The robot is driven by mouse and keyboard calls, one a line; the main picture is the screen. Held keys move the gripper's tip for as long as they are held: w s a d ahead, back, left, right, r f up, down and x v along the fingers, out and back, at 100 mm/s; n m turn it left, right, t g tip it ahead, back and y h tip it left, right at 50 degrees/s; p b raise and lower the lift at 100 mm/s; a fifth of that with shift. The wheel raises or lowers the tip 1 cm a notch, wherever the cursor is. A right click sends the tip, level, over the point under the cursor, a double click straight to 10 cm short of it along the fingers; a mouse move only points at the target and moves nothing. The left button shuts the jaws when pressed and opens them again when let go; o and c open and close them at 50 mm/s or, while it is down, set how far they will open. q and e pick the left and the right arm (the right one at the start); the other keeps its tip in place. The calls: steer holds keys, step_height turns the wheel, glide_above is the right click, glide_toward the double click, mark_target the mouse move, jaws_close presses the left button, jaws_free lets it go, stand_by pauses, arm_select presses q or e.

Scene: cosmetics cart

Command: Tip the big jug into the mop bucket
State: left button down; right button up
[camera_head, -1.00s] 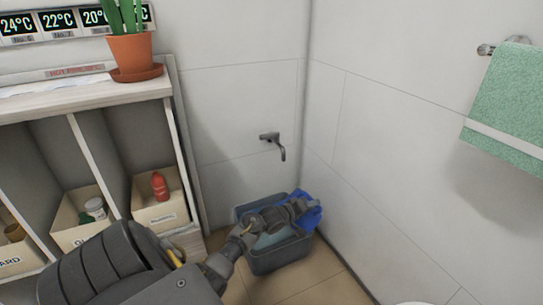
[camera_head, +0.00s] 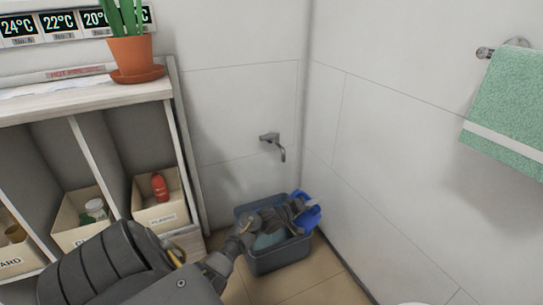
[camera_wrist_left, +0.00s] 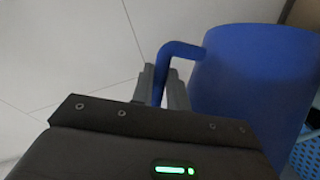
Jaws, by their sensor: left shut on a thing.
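The blue jug (camera_head: 310,217) shows at the far end of my left arm, over the right side of the mop bucket. My left gripper (camera_head: 297,206) is shut on its handle, seen closely in the left wrist view, where the jug's body (camera_wrist_left: 255,80) stands right of the fingers (camera_wrist_left: 163,85). The grey-blue mop bucket (camera_head: 280,262) stands on the floor in the corner, partly covered by my arm. A light blue perforated part (camera_wrist_left: 306,152) shows below the jug in the wrist view. The jug looks tilted; its mouth and any liquid cannot be made out.
A shelf unit (camera_head: 125,95) with labelled bins (camera_head: 160,217) stands left of the bucket. A tap (camera_head: 272,139) sticks out of the wall above it. The right wall (camera_head: 400,180) is close to the bucket. A green towel (camera_head: 510,110) hangs at upper right.

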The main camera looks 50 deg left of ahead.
arm_select(q)
steer(key=shift+a+r, duration=0.2)
steer(key=shift+r, duration=0.05)
steer(key=shift+s+a+f+n+t+b, duration=0.15)
steer(key=shift+a+f+n+t, duration=0.1)
steer(key=shift+a+n, duration=0.25)
steer(key=shift+s+a+f+n+t+b, duration=0.15)
steer(key=shift+a+f+n, duration=0.15)
steer(key=shift+a, duration=0.3)
stand_by(1.3)
steer(key=shift+a+r, duration=0.1)
steer(key=shift+a, duration=0.05)
steer(key=shift+a, duration=0.1)
